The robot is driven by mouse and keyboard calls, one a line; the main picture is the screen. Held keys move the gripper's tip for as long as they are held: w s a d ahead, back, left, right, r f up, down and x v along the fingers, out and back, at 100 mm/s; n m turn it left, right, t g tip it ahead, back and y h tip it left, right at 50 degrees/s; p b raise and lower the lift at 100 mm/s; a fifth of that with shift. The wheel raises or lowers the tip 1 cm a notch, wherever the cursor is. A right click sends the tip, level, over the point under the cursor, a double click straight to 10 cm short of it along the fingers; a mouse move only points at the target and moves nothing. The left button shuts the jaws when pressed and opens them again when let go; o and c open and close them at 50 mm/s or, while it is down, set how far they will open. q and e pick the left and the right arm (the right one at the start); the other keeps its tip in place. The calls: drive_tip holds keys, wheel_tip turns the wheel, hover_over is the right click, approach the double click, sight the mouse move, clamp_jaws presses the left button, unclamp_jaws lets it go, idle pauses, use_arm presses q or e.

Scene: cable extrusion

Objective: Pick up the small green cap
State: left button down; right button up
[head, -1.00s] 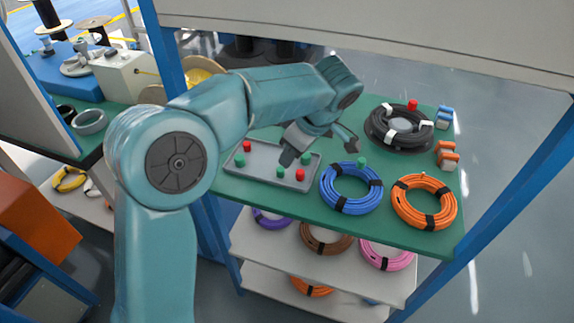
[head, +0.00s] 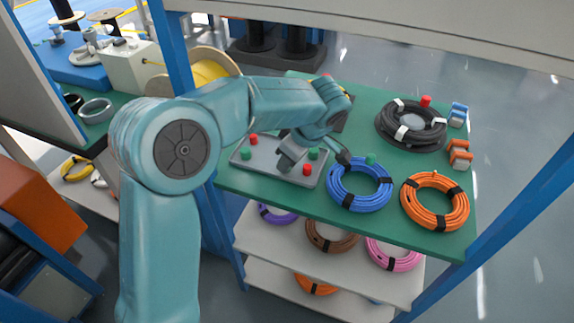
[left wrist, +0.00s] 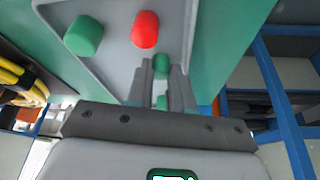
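A grey tray (head: 240,165) on the green table holds small green and red caps. One green cap (head: 313,154) stands near the tray's right end, another (head: 245,154) at its left. My left gripper (head: 316,158) is open above the tray, its fingers spread to either side. In the left wrist view, a green cap (left wrist: 160,63) shows in the gap between the fingertips (left wrist: 161,68). Another green cap (left wrist: 83,35) stands to the left. I cannot tell whether the fingers touch any cap. My right gripper is not in view.
Red caps (head: 253,139) (head: 307,169) stand on the tray. An orange coil (head: 435,202) and black coil (head: 412,125) lie farther right. A blue post (head: 462,268) stands right.

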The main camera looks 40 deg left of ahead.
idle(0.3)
use_arm(q)
wheel_tip(320, 180, up, 8)
drive_tip(key=p, duration=0.2)
drive_tip(key=d, duration=1.2)
drive_tip(key=d+f, duration=0.1)
drive_tip(key=d, duration=0.5)
drive_tip(key=shift+s+p, duration=0.2)
drive_tip(key=shift+p, duration=0.2)
drive_tip(key=c, duration=1.5)
unclamp_jaws()
drive_tip(key=shift+c, duration=1.2)
